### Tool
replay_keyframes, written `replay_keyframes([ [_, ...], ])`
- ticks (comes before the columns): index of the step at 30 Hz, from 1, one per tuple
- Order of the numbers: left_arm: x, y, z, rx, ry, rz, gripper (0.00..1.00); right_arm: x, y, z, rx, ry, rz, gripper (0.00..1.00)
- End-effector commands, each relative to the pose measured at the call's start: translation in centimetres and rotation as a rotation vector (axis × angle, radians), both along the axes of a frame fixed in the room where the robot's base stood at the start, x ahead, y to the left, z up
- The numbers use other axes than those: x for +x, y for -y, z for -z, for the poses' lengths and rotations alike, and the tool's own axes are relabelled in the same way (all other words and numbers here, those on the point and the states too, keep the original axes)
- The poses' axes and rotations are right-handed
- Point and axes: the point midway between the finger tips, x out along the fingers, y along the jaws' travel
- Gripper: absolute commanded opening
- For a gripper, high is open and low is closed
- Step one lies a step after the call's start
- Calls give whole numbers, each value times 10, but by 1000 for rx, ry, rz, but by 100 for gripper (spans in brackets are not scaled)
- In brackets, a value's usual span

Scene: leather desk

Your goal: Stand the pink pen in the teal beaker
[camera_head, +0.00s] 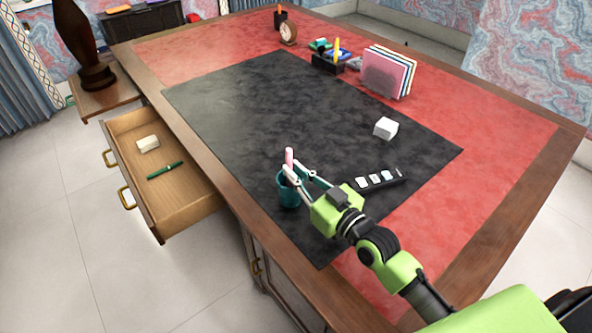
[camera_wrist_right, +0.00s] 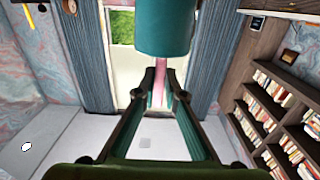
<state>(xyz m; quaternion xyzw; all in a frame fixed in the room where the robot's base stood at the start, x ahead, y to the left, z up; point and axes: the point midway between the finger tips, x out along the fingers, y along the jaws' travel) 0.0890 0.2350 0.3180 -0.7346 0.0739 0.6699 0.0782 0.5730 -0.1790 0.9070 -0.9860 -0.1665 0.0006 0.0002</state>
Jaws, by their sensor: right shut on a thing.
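The pink pen (camera_head: 289,158) stands nearly upright in the head view, its upper end above the teal beaker (camera_head: 287,194). My right gripper (camera_head: 291,173) is shut on the pen just above the beaker's rim. The pen's lower part is hidden, and I cannot tell how far it reaches into the beaker. In the right wrist view the pen (camera_wrist_right: 159,88) lies between the fingertips (camera_wrist_right: 160,95). One end of it meets the edge of the beaker (camera_wrist_right: 165,30) at the top of that view. My left gripper is not in view.
The beaker stands on the black desk mat (camera_head: 270,100). A black tray with pale pieces (camera_head: 381,180) and a white block (camera_head: 385,128) are to its right. An open drawer (camera_head: 190,205) at the left holds a green pen (camera_head: 165,170) and a pale block (camera_head: 147,143).

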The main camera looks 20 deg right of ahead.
Motion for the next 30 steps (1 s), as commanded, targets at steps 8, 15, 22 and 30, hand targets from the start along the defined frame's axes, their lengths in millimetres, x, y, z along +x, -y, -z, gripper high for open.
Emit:
replay_keyframes([
  [8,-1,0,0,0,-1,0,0,0,0,1,0,0,0,0],
  [15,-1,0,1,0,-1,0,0,0,0,1,0,0,0,30],
  [22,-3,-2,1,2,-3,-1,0,-2,1,1,-1,-1,0,30],
  [30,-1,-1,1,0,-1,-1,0,-33,11,2,-2,-3,-2,30],
])
